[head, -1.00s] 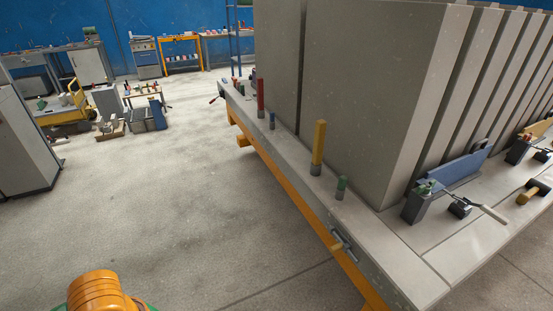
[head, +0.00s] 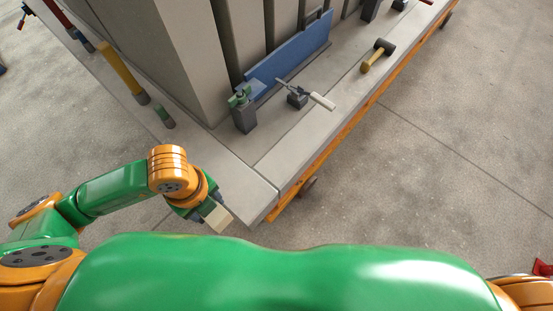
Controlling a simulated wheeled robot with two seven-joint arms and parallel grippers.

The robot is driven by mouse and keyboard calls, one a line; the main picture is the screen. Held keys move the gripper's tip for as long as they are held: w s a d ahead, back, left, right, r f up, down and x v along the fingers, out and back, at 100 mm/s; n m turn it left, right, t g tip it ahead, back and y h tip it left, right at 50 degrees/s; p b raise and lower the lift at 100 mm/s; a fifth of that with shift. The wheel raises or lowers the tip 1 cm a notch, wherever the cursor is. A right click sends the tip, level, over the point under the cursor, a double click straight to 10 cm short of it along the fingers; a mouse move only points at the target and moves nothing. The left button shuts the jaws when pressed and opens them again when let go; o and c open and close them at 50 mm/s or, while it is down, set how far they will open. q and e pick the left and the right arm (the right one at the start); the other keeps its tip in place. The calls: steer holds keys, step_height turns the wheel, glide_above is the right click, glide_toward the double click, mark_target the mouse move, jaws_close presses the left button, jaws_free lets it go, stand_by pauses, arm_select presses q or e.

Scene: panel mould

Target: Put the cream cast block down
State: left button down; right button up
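The cream cast block (head: 219,218) is a small pale piece in the jaws of my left gripper (head: 208,208). The gripper is shut on it, in front of the near corner of the grey table (head: 235,183). The block appears just off the table's near edge in the picture; its height relative to the top cannot be told. My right gripper is out of view; only a bit of my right arm shows at the bottom right.
On the table stand a tall grey panel (head: 180,60), a blue plate (head: 300,52), a green-topped clamp (head: 242,108), a white-handled toggle clamp (head: 305,95) and a mallet (head: 377,55). The near corner of the table is bare. Open floor (head: 450,130) lies right.

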arm_select(q)
steer(key=w+d+f+b, duration=0.1)
steer(key=w+f+b, duration=0.2)
steer(key=w, duration=0.1)
steer(key=w+d+f+b, duration=0.2)
steer(key=w+f+b, duration=0.1)
steer(key=b, duration=0.1)
steer(key=w+d+f+b, duration=0.1)
steer(key=w+f+b, duration=0.2)
steer(key=w+f, duration=0.1)
steer(key=shift+w+d, duration=0.3)
steer(key=shift+d, duration=0.1)
step_height(320, 180, down, 3)
steer(key=b, duration=0.3)
steer(key=shift+r, duration=0.15)
steer(key=shift+f+b, duration=0.35)
steer(key=shift+b, duration=0.2)
steer(key=shift+r+p, duration=0.3)
steer(key=shift+p, duration=0.05)
steer(key=shift+f, duration=0.1)
steer(key=shift+c, duration=1)
jaws_free()
